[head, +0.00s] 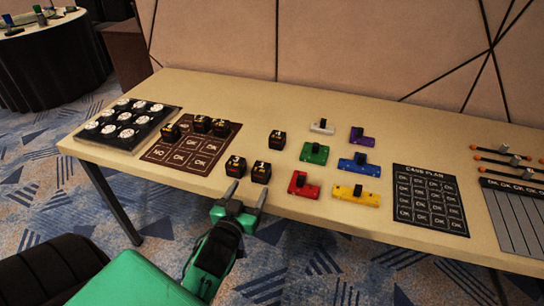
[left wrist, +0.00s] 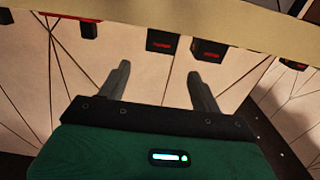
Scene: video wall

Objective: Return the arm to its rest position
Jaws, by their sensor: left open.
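My left gripper (head: 246,196) is open and empty. In the head view it reaches from below to the table's front edge, just short of two small black cubes with orange marks. Those are the left front cube (head: 235,166) and the right front cube (head: 261,172), standing side by side on the table. In the left wrist view the two fingers of my left gripper (left wrist: 158,82) are spread apart with nothing between them. Dark blocks with red marks (left wrist: 162,41) show beyond the fingertips along the tan table edge. My right gripper is not in view.
The long tan table (head: 310,200) also holds a brown mat (head: 157,154) with several black cubes, a tray of white discs (head: 150,120), coloured blocks such as the red one (head: 303,187), and a black case plan board (head: 432,198). Carpeted floor is open before the table.

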